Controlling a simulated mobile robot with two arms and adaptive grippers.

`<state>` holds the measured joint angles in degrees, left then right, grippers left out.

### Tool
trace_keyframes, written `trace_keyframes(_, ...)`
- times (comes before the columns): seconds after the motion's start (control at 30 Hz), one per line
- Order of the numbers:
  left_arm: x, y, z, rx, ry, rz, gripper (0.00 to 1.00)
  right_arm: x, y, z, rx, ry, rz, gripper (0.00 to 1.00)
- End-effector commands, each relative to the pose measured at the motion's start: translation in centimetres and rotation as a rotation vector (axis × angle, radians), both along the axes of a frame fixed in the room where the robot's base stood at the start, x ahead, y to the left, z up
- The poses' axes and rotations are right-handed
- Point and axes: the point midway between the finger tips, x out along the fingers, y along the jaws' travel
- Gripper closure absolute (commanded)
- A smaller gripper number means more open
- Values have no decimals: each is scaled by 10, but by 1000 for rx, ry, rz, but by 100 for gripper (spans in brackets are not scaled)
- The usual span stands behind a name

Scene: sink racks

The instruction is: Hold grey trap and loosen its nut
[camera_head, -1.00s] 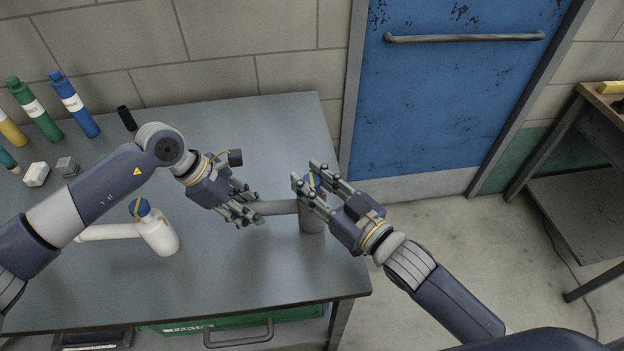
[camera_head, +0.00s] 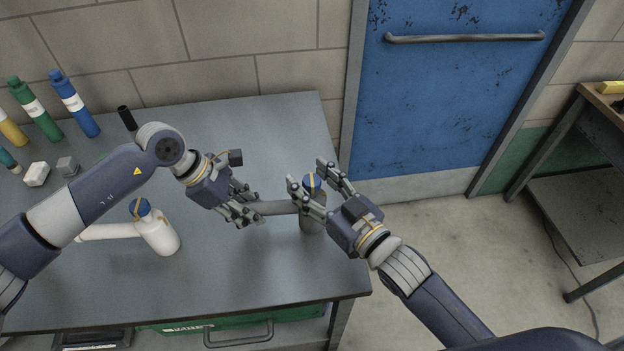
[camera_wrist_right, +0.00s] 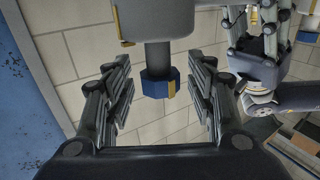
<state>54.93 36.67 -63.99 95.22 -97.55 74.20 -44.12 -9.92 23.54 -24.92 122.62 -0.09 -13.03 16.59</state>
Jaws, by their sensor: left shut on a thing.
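The grey trap (camera_head: 313,220) stands near the table's right edge, with a side pipe (camera_head: 278,208) running left. Its blue nut (camera_head: 311,182) with a yellow stripe sits on top. My left gripper (camera_head: 246,208) is shut on the side pipe. My right gripper (camera_head: 308,175) is open, with its fingers on either side of the nut. In the right wrist view the nut (camera_wrist_right: 158,87) lies between the spread fingers, with a gap on both sides. The trap body (camera_wrist_right: 155,20) shows at the top there.
A white trap (camera_head: 160,235) with a blue nut stands on the grey table (camera_head: 235,280) at left. Several bottles, including a blue one (camera_head: 75,105), and small blocks (camera_head: 37,173) are at the back left. The table's front middle is clear. A blue door (camera_head: 450,90) is behind.

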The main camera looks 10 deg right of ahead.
Motion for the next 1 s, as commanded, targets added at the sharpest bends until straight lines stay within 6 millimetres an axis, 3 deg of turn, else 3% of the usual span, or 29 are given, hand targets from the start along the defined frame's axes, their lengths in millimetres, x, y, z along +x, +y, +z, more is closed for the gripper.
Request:
trace_keyframes(0.37, 0, 0, 0, 0, -1, 0, 95, -10, -6, -1, 0, 1, 0, 49)
trace_keyframes(1.0, 0, 0, 0, 0, 0, 0, 95, -93, -53, -1, -1, 3, 0, 49)
